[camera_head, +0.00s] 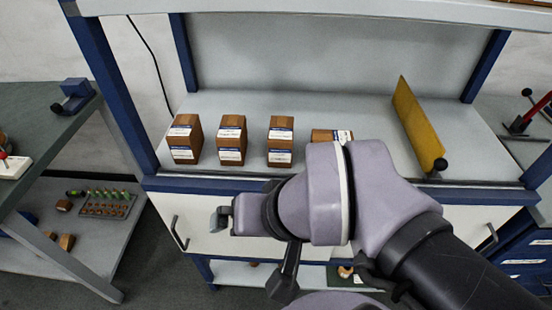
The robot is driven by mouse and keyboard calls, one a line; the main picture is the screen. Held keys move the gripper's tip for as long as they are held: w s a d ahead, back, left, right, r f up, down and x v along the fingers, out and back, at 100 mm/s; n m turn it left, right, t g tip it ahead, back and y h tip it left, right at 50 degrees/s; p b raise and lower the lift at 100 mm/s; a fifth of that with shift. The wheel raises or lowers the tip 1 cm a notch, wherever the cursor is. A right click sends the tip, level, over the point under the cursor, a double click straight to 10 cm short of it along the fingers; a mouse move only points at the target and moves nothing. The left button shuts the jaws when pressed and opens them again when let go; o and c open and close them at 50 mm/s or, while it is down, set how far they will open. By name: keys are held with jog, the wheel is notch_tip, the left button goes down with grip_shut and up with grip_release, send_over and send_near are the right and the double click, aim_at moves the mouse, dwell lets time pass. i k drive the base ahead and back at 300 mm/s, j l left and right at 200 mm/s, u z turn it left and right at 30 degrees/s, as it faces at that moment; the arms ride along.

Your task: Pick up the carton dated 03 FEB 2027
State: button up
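Several brown cartons with white and blue labels stand in a row on the grey bench shelf. From the left they are the first carton (186,128), the second carton (232,133), the third carton (280,134) and the fourth carton (320,135). My arm hides the lower part of the fourth. The label print is too small to read, so I cannot tell which is dated 03 FEB 2027. My gripper (219,219) is in front of the bench's front edge, lower than the cartons and apart from them. Its fingers are too small and edge-on to judge.
A yellow upright panel (416,122) stands on the right of the bench (375,108). Blue posts frame the bench, and an upper shelf (350,10) overhangs it. A side table (45,125) with tools stands at the left. The bench behind the cartons is clear.

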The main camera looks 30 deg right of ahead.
aim_at(185, 139)
jog(key=i+j, duration=0.15)
jog(key=j, duration=0.25)
jog(key=i+j, duration=0.2)
jog(key=j, duration=0.15)
jog(key=i+j, duration=0.15)
jog(key=j, duration=0.25)
jog(key=i+j, duration=0.2)
jog(key=j, duration=0.15)
jog(key=j+u, duration=0.05)
